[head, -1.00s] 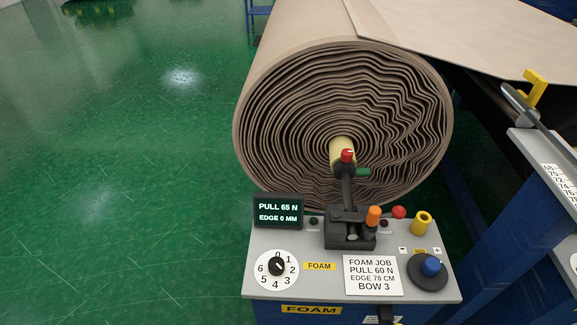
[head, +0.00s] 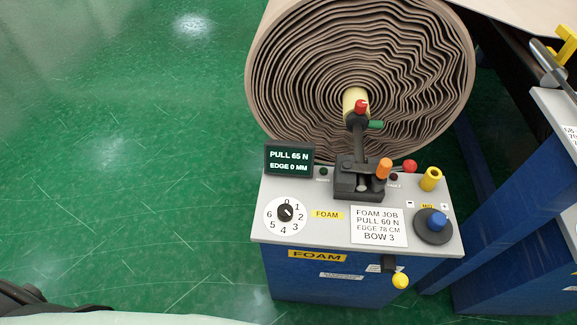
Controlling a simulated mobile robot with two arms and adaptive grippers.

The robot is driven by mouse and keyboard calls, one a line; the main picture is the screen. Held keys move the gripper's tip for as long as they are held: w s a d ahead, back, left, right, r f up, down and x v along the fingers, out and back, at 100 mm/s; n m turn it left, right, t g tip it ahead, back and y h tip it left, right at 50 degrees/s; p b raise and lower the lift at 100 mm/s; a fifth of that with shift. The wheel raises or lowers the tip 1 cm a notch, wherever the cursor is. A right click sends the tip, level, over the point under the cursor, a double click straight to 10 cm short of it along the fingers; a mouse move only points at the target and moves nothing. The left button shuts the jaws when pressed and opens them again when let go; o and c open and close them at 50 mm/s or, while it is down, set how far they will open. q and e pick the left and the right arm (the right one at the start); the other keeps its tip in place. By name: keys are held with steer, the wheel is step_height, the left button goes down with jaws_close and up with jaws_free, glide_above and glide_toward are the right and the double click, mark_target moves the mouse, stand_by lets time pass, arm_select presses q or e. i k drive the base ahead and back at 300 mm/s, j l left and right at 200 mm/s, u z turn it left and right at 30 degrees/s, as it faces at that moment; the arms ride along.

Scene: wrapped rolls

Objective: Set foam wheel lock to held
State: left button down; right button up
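The foam station is a blue cabinet with a grey top panel (head: 335,226) and yellow FOAM labels. On its front face, a short black lever with a yellow knob (head: 400,281) hangs below a dark mount; the small label beside it is too small to read. I cannot tell from lettering which one is the wheel lock. Neither gripper shows clearly; only dark and pale parts of my own body are at the lower left edge.
A large brown foam roll (head: 350,80) stands behind the panel. The display (head: 289,159) reads PULL 65 N, EDGE 0 MM. The panel bears a numbered dial (head: 286,213), a blue knob (head: 436,220) and a job card (head: 378,226). Another blue cabinet stands right. Green floor is clear at left.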

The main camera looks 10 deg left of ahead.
mark_target(399, 279)
steer(key=l+z, duration=0.1)
steer(key=z, duration=0.3)
steer(key=l+z, duration=0.15)
steer(key=z, duration=0.3)
